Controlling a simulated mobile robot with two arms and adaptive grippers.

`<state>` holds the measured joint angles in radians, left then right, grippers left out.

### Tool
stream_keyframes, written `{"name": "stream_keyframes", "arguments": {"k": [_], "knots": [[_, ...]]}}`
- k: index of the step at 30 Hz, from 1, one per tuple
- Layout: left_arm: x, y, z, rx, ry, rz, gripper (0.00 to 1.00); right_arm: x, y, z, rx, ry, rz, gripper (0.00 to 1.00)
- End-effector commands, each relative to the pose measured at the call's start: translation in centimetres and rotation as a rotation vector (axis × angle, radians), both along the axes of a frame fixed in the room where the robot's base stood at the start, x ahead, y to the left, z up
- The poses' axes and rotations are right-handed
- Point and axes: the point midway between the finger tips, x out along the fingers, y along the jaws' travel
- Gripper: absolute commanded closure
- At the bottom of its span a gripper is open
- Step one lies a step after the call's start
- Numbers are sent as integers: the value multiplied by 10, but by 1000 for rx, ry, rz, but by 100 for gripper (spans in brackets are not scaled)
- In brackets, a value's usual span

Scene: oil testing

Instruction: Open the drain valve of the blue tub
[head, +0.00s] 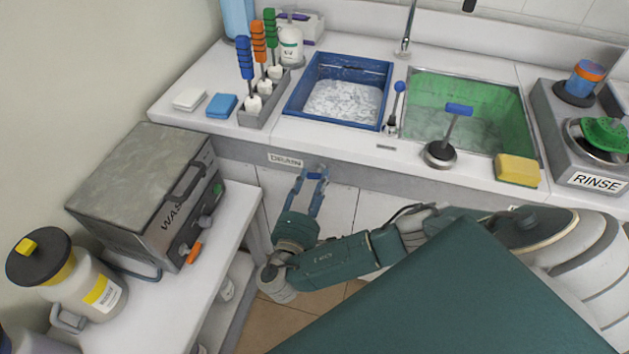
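The blue tub (388,72) is a blue-rimmed basin set in the counter, holding clear, rippled liquid. Below it, a DRAIN label (285,160) is on the counter front. To the right of the label is a small blue drain valve handle (314,176), which looks crosswise. My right gripper (312,180) reaches up from below, its two fingers apart, with the handle between or just behind the fingertips. I cannot tell whether they touch it. The valve body is mostly hidden by the fingers. My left gripper is not in view.
A green-lined basin (480,82) lies to the right, with a blue-handled plunger-like tool (440,152) at its front edge. A grey WASH machine (140,185) stands on the side table at left. A yellow sponge (517,170) and RINSE unit (598,180) are at right.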

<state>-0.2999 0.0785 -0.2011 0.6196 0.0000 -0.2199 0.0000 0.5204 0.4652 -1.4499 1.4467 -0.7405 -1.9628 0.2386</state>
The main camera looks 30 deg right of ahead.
Motion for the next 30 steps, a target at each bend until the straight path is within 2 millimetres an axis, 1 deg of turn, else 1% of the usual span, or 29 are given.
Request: {"name": "stream_keyframes", "arguments": {"k": [3, 10, 16, 23, 30], "knots": [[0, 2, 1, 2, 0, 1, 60, 3, -4, 0, 0, 0, 0, 60], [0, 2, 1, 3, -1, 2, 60, 3, -4, 0, 1, -1, 0, 60], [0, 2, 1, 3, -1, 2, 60, 3, -3, 0, 1, 1, 1, 100], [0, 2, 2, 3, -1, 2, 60, 3, -3, 0, -3, 7, 1, 100], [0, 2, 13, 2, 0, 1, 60, 3, -2, 2, -53, 65, 2, 100]]}}
